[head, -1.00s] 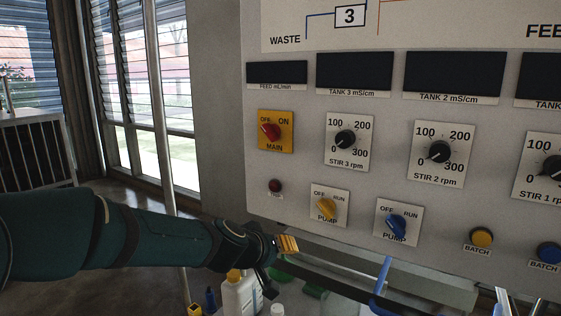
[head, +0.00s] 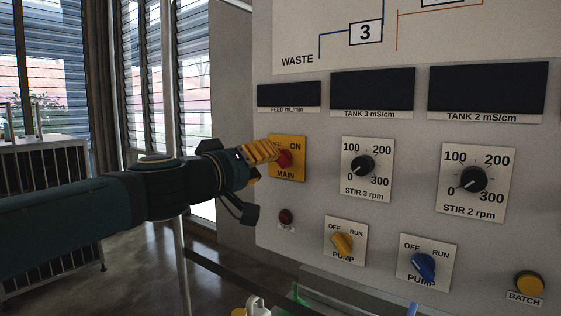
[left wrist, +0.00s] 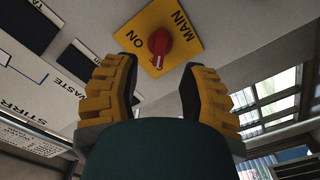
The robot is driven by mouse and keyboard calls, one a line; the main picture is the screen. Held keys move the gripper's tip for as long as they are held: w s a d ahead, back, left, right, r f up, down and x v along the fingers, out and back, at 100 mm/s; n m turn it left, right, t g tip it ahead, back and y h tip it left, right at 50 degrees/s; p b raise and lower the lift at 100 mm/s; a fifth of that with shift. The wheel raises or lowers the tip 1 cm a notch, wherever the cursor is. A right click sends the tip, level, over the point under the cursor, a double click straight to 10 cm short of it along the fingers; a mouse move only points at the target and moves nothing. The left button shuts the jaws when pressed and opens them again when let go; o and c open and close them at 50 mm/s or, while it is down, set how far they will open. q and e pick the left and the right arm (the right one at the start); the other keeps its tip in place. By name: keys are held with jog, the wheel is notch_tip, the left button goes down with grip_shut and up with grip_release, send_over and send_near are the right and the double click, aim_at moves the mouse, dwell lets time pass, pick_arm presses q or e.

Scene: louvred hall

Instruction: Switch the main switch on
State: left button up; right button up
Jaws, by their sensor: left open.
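The main switch is a red knob (head: 284,159) on a yellow plate (head: 289,175) marked OFF, ON and MAIN, at the left of the panel. In the head view my left gripper (head: 266,160) is in front of the plate's left part and hides part of the OFF label. In the left wrist view the red knob (left wrist: 159,42) lies ahead, between and beyond the two yellow fingertips (left wrist: 157,75). The fingers are spread apart, with nothing between them. My right gripper is not in view.
Close to the switch are a stir 3 knob (head: 362,166), a small dark red lamp (head: 286,216) and a yellow pump knob (head: 341,244). A white bottle (head: 257,307) stands below. Left of the panel are louvred windows and open floor.

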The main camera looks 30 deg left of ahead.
aim_at(279, 158)
pick_arm(q)
jog(key=shift+w+d, duration=0.2)
jog(key=shift+w, duration=2)
jog(key=shift+w+d+b, duration=0.1)
jog(key=shift+w+b, duration=0.3)
jog(key=shift+w, duration=0.45)
jog(key=shift+s, duration=0.1)
grip_shut()
